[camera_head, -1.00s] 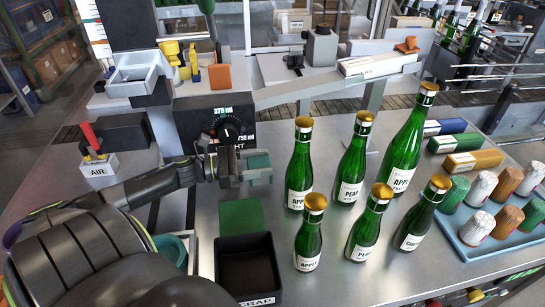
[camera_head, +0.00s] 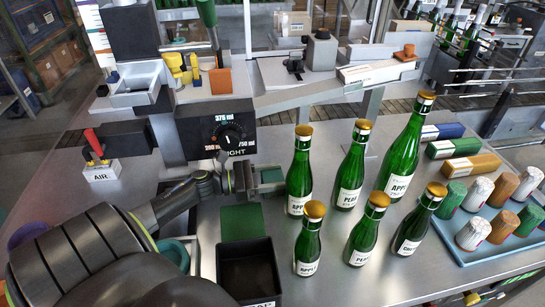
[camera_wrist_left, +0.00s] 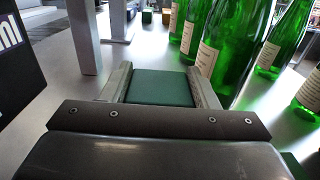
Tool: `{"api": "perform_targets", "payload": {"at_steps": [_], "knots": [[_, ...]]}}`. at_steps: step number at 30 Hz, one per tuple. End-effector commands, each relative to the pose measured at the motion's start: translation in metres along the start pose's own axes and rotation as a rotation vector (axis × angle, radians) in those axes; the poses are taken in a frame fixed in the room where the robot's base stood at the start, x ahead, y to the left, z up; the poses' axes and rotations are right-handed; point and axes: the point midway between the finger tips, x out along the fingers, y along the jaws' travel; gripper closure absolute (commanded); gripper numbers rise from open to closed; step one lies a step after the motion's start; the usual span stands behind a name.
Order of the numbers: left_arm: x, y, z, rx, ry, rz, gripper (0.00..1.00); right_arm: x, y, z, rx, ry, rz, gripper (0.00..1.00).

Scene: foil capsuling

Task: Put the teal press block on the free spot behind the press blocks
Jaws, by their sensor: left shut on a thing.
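Farther back, near the machine, stand yellow pieces (camera_head: 179,66) and an orange block (camera_head: 220,81); I cannot tell if these are the press blocks. I cannot make out the free spot. My right gripper is not in view.
Several green bottles (camera_head: 300,175) with gold tops stand close right of the gripper. A dial box (camera_head: 212,128) is behind it. A green pad (camera_head: 242,222) and black scrap bin (camera_head: 248,275) lie in front. A blue tray (camera_head: 470,255) of capsules is far right.

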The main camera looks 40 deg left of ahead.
Motion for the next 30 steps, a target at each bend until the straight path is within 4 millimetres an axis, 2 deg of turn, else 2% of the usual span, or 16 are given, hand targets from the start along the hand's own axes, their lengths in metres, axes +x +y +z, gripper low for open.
{"api": "perform_targets", "payload": {"at_steps": [2,3,8,19,23,30], "knots": [[0.0,0.0,-0.002,0.0,0.0,0.0,0.71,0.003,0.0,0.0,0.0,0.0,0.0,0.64],[0.0,0.0,-0.003,0.0,0.0,0.0,0.44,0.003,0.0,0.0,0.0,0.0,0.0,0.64],[0.0,0.0,-0.001,-0.001,0.0,0.0,0.24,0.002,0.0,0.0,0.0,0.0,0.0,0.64],[-0.001,0.0,0.002,-0.001,0.001,0.0,0.24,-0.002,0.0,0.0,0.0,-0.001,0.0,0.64],[-0.016,0.0,-0.004,0.0,0.005,0.0,0.24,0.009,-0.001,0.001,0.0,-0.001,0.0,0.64],[-0.057,0.0,-0.004,-0.001,0.008,-0.001,0.24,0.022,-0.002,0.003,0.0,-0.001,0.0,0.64]]}}
